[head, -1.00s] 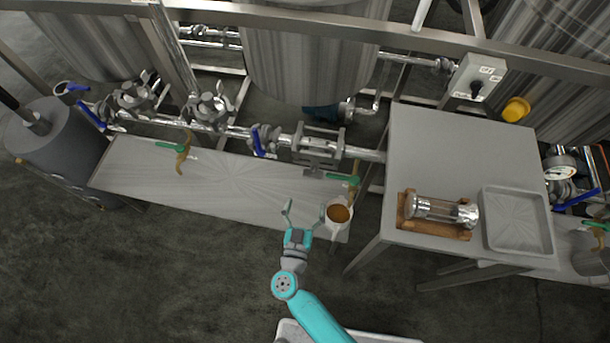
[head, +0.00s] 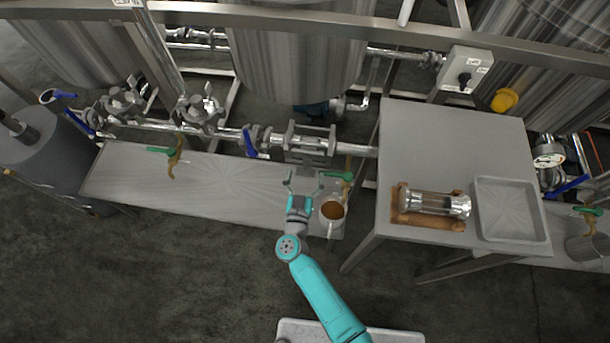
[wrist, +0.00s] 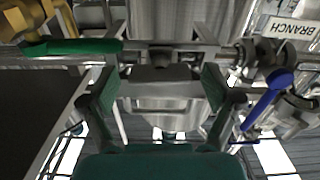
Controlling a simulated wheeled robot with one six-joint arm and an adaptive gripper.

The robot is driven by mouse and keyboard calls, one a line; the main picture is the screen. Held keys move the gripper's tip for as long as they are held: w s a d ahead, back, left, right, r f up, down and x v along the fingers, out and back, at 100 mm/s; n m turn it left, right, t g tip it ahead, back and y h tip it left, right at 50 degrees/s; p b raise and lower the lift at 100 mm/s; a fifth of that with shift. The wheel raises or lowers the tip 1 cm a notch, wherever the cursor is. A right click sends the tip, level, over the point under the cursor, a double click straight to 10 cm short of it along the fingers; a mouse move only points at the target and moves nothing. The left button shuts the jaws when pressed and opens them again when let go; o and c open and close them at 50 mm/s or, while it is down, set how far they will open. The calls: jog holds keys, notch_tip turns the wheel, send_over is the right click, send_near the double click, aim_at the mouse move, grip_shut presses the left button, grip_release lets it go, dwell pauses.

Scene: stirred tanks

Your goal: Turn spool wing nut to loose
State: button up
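The spool (head: 312,140) is a bright framed pipe section in the line behind the low bench. A dark grey piece below it (head: 306,158) looks like its wing nut, too small to read its turn. In the wrist view, a dark blocky part (wrist: 160,72), probably the same nut, lies ahead between the fingers. My gripper (head: 305,178) is open and empty, over the bench's back part and short of the spool. Its two fingers also show spread apart in the wrist view (wrist: 157,90), with no contact seen.
A cup of brown liquid (head: 332,211) stands on the low bench (head: 230,185), close right of my gripper. A green-handled tap (head: 340,175) is right of the fingers; a blue-handled valve (head: 250,143) is left of the spool. A taller table (head: 440,140) stands at right.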

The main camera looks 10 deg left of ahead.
jog(key=c, duration=1)
jog(key=shift+o, duration=0.2)
jog(key=shift+m, duration=0.4)
jog(key=o, duration=1.1)
jog(key=shift+o, duration=0.2)
jog(key=s, duration=1.2)
jog(key=shift+a, duration=0.2)
